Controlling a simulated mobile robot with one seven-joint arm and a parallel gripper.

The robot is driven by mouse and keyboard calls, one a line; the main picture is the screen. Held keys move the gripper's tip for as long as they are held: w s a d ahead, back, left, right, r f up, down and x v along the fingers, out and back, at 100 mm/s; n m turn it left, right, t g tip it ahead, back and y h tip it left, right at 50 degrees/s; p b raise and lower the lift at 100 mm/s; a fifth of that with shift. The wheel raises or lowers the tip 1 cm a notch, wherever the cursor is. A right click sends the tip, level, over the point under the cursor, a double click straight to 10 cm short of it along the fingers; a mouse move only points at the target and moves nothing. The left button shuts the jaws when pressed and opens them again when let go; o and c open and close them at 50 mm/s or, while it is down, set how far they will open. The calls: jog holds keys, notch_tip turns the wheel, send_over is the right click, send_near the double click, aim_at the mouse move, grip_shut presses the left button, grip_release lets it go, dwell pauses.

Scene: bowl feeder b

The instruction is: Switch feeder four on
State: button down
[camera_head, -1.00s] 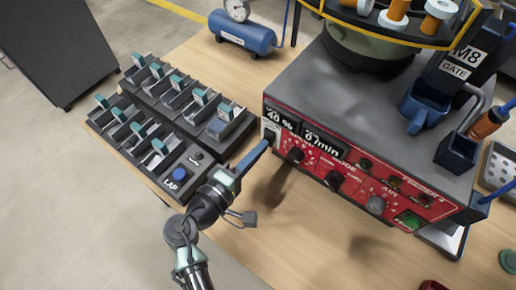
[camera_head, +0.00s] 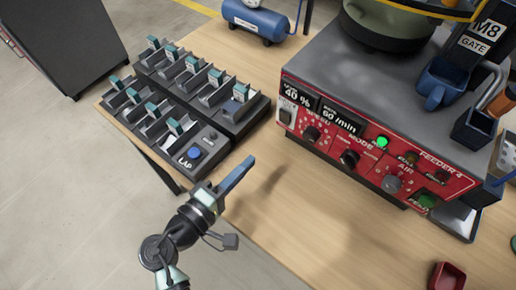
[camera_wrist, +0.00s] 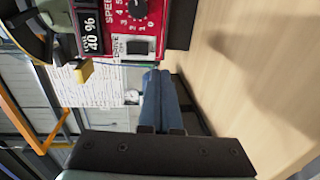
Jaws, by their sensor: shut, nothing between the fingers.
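Feeder 4 is the grey box with a red front panel (camera_head: 360,170) on the right of the table. Its displays read 40 % and 60 /min, and a green lamp (camera_head: 383,142) on the panel is lit. The rocker switch (camera_head: 286,116) is at the panel's left end; in the wrist view the switch (camera_wrist: 138,47) sits beside the SPEED knob (camera_wrist: 137,10). My gripper (camera_head: 250,162) is shut and empty, above the table in front of and left of the panel, apart from the switch. In the wrist view its blue fingers (camera_wrist: 158,100) are closed together.
A black rack (camera_head: 165,115) with several teal-tagged slots and a blue LAP button (camera_head: 194,152) stands to the left. A blue air tank (camera_head: 255,20) is at the back. A red tray (camera_head: 447,277) lies at front right. Wood table in front of the panel is clear.

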jog(key=shift+f+v, duration=0.2)
jog(key=shift+v, duration=0.65)
jog(key=shift+f+v, duration=0.15)
jog(key=shift+v, duration=0.7)
jog(key=shift+s, duration=0.1)
jog(key=w+r+m+y, duration=0.3)
jog(key=w+r+m, duration=0.2)
jog(key=w+r, duration=0.6)
notch_tip(320, 180, up, 20)
jog(key=w+d+m+t+y, duration=0.2)
jog(key=m+t+y, duration=0.1)
jog(key=m+t, duration=0.15)
jog(key=s+d+r+t+y, duration=0.1)
jog(key=s+r+t, duration=0.3)
jog(key=r, duration=0.5)
jog(key=s+d+r+m+t+y, duration=0.1)
jog(key=s+d+r+t+y, duration=0.15)
jog(key=s+r, duration=0.5)
jog(key=s+r+t, duration=0.3)
jog(key=r, duration=0.7)
notch_tip(320, 180, up, 11)
jog(key=w+p, duration=0.1)
jog(key=p, duration=1.1)
jog(key=shift+w+f, duration=0.15)
jog(key=shift+w, duration=0.1)
